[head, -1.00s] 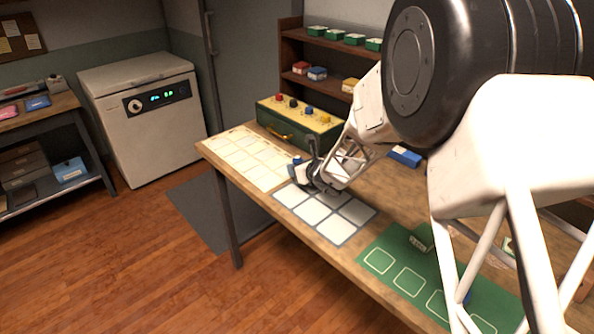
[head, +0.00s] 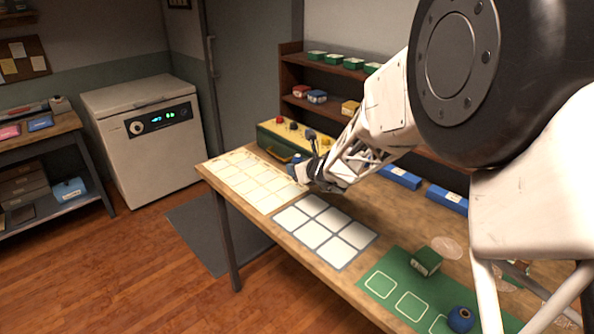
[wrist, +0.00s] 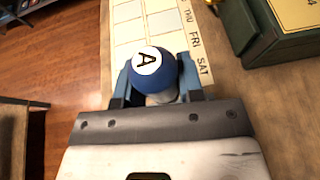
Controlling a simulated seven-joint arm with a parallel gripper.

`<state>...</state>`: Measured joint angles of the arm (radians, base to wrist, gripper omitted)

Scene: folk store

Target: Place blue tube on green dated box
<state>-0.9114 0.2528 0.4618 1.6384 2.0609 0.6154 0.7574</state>
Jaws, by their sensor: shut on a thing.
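My gripper (head: 301,172) is shut on a blue-capped tube marked "A" (wrist: 158,72), seen from above in the wrist view between the two blue fingers. Its lower part is mostly hidden. The gripper is over the right end of a calendar sheet (head: 250,181), near its FRI and SAT columns. A small green box with a pale label (head: 426,261) stands on a green mat (head: 390,262), well to the right of the gripper. The label is too small to read. Another blue round-topped item (head: 460,319) stands on the mat.
A grid of pale squares (head: 323,228) lies in front. Blue boxes (head: 400,177) stand at the back right. Shelves (head: 290,75) hold more small boxes, several green.

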